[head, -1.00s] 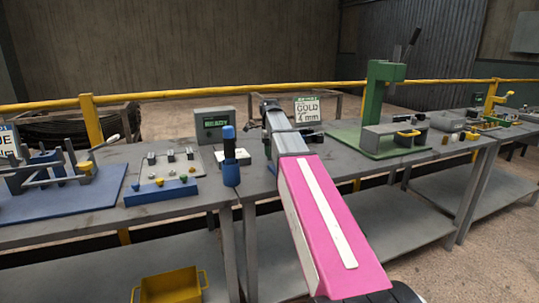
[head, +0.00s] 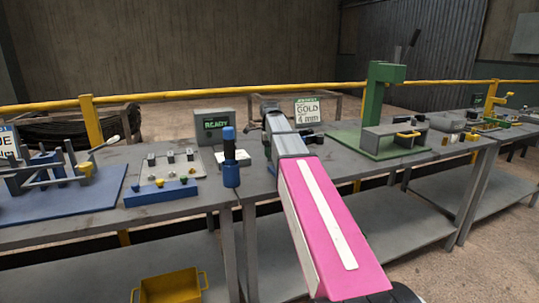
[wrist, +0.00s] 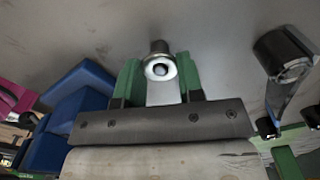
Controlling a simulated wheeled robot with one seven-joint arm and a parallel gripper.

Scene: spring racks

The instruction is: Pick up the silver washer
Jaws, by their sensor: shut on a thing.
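In the head view my own arm hides the fingers and the washer.
In the head view, a blue rack with small coloured pieces (head: 161,194) and a blue-handled tool (head: 230,160) stand left of my arm. A green press (head: 377,110) stands to the right. A dark-topped metal part (wrist: 280,52) is at right in the wrist view.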

